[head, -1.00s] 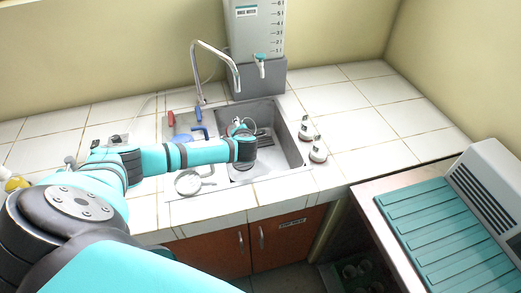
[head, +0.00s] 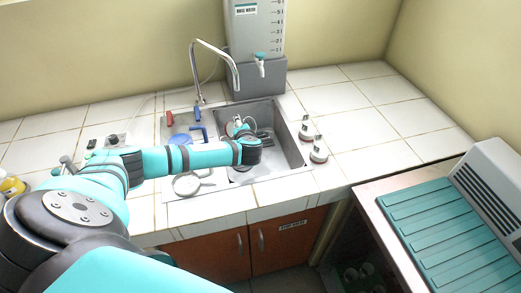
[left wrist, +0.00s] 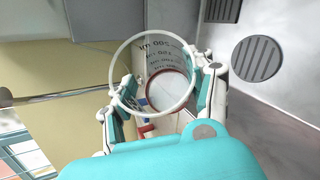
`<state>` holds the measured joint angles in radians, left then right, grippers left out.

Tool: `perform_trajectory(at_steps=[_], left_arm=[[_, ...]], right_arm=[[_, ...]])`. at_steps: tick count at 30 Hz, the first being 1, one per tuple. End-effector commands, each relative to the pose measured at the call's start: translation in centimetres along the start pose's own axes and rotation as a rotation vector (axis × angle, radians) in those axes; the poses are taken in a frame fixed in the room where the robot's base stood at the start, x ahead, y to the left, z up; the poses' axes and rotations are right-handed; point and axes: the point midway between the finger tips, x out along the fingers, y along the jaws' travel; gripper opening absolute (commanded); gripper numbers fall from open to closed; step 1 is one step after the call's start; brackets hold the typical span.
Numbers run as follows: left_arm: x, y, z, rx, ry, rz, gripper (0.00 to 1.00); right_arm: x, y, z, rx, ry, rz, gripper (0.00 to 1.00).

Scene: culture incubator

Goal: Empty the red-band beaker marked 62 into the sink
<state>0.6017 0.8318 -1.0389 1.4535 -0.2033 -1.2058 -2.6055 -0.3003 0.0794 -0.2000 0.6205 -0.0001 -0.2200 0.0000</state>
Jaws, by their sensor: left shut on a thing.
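My left gripper (left wrist: 166,80) is shut on a clear beaker (left wrist: 150,48) with dark graduation marks. In the left wrist view a finger lies on each side of it, its round mouth faces the camera, and a reddish ring shows towards its far end. The number 62 is not readable. In the head view my left gripper (head: 239,127) is over the grey sink (head: 285,143), and the arm mostly hides the beaker. The sink drain (left wrist: 257,58) shows beside the gripper in the left wrist view. I cannot tell whether liquid is inside. My right gripper is not in view.
A curved faucet (head: 215,50) rises behind the sink, near a water tank (head: 258,35) with a tap.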

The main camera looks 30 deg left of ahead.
Motion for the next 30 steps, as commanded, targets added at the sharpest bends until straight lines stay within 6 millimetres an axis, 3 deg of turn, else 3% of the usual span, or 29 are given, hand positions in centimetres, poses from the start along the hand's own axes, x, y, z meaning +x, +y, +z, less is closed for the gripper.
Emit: perform_trajectory(at_steps=[30], left_arm=[[-0.3, 0.4, 0.3, 0.096, 0.014, 0.097, 0.04]], right_arm=[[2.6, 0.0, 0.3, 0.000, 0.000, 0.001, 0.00]])
